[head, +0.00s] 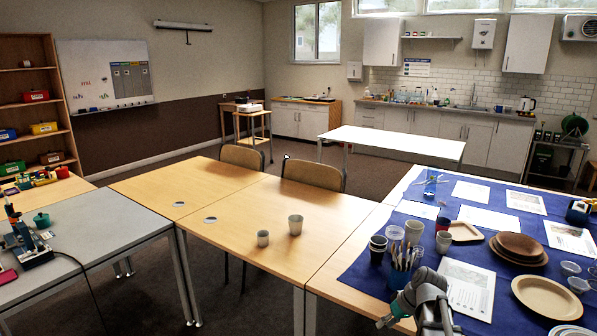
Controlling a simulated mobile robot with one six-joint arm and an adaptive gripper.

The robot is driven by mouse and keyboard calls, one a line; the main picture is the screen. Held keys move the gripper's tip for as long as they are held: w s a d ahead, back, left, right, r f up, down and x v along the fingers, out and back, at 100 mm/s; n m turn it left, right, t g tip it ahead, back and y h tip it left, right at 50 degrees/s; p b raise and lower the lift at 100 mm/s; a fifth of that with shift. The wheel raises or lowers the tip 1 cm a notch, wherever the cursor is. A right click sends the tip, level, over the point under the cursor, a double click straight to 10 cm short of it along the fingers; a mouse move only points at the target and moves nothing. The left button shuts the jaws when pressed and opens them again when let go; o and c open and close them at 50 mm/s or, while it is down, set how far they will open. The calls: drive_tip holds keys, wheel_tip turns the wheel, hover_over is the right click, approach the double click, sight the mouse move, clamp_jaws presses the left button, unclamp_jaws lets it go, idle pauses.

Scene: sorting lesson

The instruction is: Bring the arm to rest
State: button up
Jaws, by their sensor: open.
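My arm's grey end with my gripper (418,322) shows at the bottom edge of the head view, right of centre. It is in front of the blue cloth's near left corner. The gripper is open, and I see nothing held in it. The lower part of it is cut off by the picture edge. The rest of my arm is out of view.
A blue cloth (390,240) on the right table bears a cup of cutlery (398,280), cups, brown plates (518,248), bowls and papers. A grey table (95,225) with tools is at left.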

drive_tip(key=s+a+f+m+g+h, duration=0.25)
drive_tip(key=s+a+h, duration=0.25)
drive_tip(key=s+a, duration=0.45)
wheel_tip(320, 180, up, 13)
drive_tip(key=s+d+p, duration=0.1)
drive_tip(key=p, duration=1.1)
drive_tip(key=shift+s+d+m+t, duration=0.2)
drive_tip(key=shift+m+t, duration=0.25)
